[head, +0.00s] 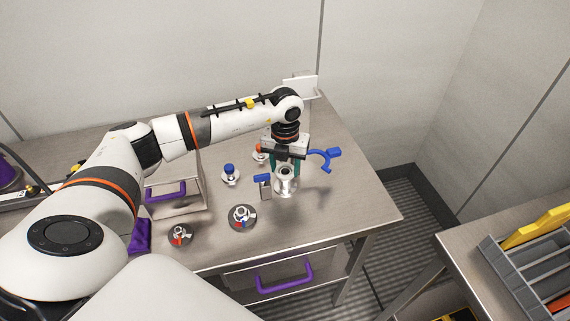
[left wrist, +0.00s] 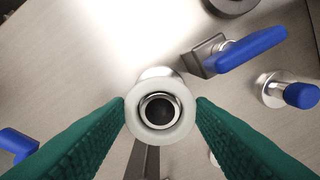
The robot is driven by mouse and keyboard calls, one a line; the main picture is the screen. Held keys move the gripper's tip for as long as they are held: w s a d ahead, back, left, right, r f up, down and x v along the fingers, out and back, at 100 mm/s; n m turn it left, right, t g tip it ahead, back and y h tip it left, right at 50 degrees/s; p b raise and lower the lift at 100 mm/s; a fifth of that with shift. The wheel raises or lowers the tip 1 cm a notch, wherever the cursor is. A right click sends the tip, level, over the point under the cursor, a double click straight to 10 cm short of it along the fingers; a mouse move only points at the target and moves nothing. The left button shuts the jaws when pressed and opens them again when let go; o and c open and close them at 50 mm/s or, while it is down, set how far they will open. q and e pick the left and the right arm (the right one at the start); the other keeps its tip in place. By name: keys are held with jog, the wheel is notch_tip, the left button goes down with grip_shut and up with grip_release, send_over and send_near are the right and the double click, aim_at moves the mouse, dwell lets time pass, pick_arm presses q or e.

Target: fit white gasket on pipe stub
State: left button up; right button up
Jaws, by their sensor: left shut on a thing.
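The white gasket (left wrist: 187,112) is a flat white ring between the green fingers of my left gripper (left wrist: 160,104), in the left wrist view. Both fingertips touch its sides. The shiny metal rim of the pipe stub (left wrist: 142,113) shows inside the ring, with a dark bore, so the two look lined up. I cannot tell how far down the gasket sits. In the head view my left gripper (head: 285,168) points down over the silver stub (head: 286,186), which stands upright on the table. The gasket is mostly hidden there. My right gripper is not in view.
A blue-handled valve piece (head: 263,181) stands close left of the stub. A blue-capped fitting (head: 230,173) and round fittings (head: 242,217) (head: 180,235) stand farther left on the table (head: 340,200). A blue clamp-like part (head: 324,158) is right of the gripper. The table's right side is clear.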

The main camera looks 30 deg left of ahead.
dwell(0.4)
pick_arm(q)
jog(key=o, duration=1)
notch_tip(320, 180, up, 12)
jog(key=b, duration=0.2)
